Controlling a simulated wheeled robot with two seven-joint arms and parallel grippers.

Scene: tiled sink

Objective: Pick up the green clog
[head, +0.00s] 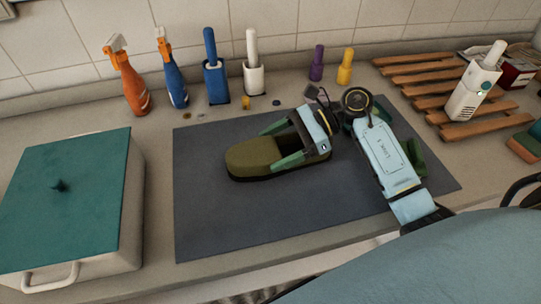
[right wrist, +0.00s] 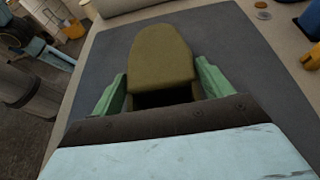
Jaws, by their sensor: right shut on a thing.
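The olive-green clog (head: 258,157) rests on the dark grey mat (head: 215,215), its rounded toe pointing left and its dark sole on the mat side. My right gripper (head: 272,148) is shut on it, with one green finger along each long side. The clog's heel end is hidden by the gripper. In the right wrist view the clog (right wrist: 162,55) lies between the two green fingers (right wrist: 158,88), toe pointing away. A darker green thing (head: 412,160) shows partly behind my right arm; I cannot tell what it is. My left gripper is not in view.
A white box with a teal lid (head: 85,175) stands left of the mat. Orange (head: 130,85) and blue (head: 172,80) spray bottles and brushes in holders line the tiled wall. The mat's front is clear.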

